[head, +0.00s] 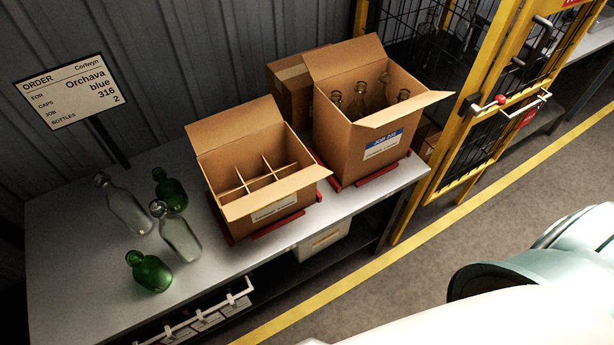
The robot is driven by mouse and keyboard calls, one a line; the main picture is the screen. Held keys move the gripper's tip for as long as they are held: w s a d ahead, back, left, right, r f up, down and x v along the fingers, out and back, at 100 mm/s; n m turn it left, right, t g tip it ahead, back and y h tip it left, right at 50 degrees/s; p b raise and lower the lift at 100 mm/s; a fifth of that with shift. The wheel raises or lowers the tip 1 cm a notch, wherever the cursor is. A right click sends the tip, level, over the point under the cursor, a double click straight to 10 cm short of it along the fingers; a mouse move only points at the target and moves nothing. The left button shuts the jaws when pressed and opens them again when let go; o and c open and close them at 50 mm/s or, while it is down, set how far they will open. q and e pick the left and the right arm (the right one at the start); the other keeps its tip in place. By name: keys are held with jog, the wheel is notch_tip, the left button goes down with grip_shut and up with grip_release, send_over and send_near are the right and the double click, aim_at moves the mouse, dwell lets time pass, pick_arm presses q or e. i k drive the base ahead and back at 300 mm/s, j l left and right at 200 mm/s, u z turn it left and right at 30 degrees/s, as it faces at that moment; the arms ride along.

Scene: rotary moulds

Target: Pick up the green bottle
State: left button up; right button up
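Two green bottles stand on the left part of the grey table. One green bottle (150,271) is near the front edge. The other green bottle (170,190) is farther back, partly behind a clear bottle. Two clear bottles stand among them, one clear bottle (125,205) at the back left and one clear bottle (178,236) between the green ones. Pale parts of my own body fill the lower right of the head view, well away from the bottles. No gripper fingers can be made out.
An open divided box (228,207) with empty-looking compartments stands right of the bottles. Another open box (345,150) holds several clear bottles. A closed carton (290,88) is behind. An order sign (66,90) stands at the back left. A yellow-framed cage (470,130) stands right of the table.

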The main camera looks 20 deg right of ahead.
aim_at(151, 272)
jog(key=z, duration=0.3)
jog(key=l+u, duration=0.1)
jog(key=u, duration=1.05)
